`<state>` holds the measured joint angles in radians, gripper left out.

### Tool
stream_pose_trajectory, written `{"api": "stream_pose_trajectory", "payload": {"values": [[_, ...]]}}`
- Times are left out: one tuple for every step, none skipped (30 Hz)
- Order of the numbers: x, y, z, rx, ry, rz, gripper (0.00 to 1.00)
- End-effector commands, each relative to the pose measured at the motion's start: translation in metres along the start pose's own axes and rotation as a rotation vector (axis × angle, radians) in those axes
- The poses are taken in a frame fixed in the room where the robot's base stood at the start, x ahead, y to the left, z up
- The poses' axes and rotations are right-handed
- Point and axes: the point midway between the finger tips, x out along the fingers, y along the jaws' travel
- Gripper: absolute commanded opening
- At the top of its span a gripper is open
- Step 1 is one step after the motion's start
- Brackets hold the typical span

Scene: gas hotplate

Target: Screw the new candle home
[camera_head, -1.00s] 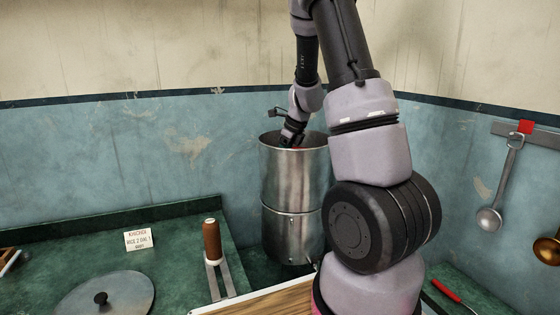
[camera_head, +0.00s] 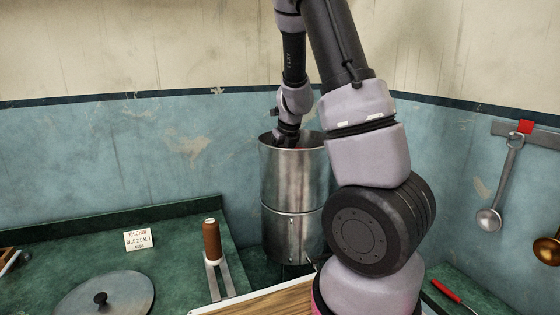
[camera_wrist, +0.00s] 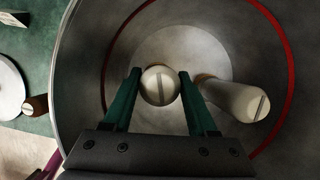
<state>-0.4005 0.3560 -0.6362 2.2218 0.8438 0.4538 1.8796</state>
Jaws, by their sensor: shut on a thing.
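The steel filter vessel (camera_head: 290,180) stands in the back corner, open at the top. My gripper goes down through its mouth, so its fingers are hidden in the head view. In the wrist view my gripper (camera_wrist: 160,79) has its green fingers shut on a pale candle (camera_wrist: 158,86), seen end-on with a slot across its domed top. A second pale candle (camera_wrist: 238,100) with a slotted end is inside the vessel, just right of the fingers. The candles' lower ends and the thread are hidden.
A red line (camera_wrist: 291,70) runs around the vessel's inside. Ladles (camera_head: 489,220) hang on the right wall; a red-handled tool (camera_head: 447,291) lies at the right.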

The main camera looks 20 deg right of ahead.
Motion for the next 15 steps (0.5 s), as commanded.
{"api": "stream_pose_trajectory", "payload": {"values": [[0.0002, 0.0008, -0.0003, 0.0, 0.001, 0.002, 0.0], [0.0002, 0.0008, -0.0002, -0.001, 0.001, 0.002, 0.0], [0.0002, 0.0008, -0.0003, -0.001, 0.001, 0.002, 0.0], [0.0003, 0.0009, -0.0003, 0.0, 0.001, 0.002, 0.0], [0.0003, 0.0011, -0.0003, 0.004, 0.001, 0.0, 0.0], [0.0005, 0.0015, -0.0003, 0.016, 0.002, -0.005, 0.0], [0.0006, 0.0021, -0.0003, 0.03, 0.003, -0.012, 0.0], [0.0007, 0.0026, -0.0002, 0.051, 0.003, -0.021, 0.0], [0.0007, 0.003, 0.0, 0.087, 0.002, -0.037, 0.0], [0.0009, 0.0036, 0.0, 0.116, 0.003, -0.049, 0.0], [0.0013, 0.0035, -0.0002, 0.144, 0.004, -0.062, 0.0], [0.0012, 0.0034, -0.0001, 0.18, 0.004, -0.078, 0.0], [0.0007, 0.0031, 0.0002, 0.208, 0.002, -0.09, 0.0], [0.0012, 0.0034, 0.0, 0.233, 0.003, -0.101, 0.0], [0.0014, 0.0034, -0.0001, 0.268, 0.004, -0.116, 0.0]]}}
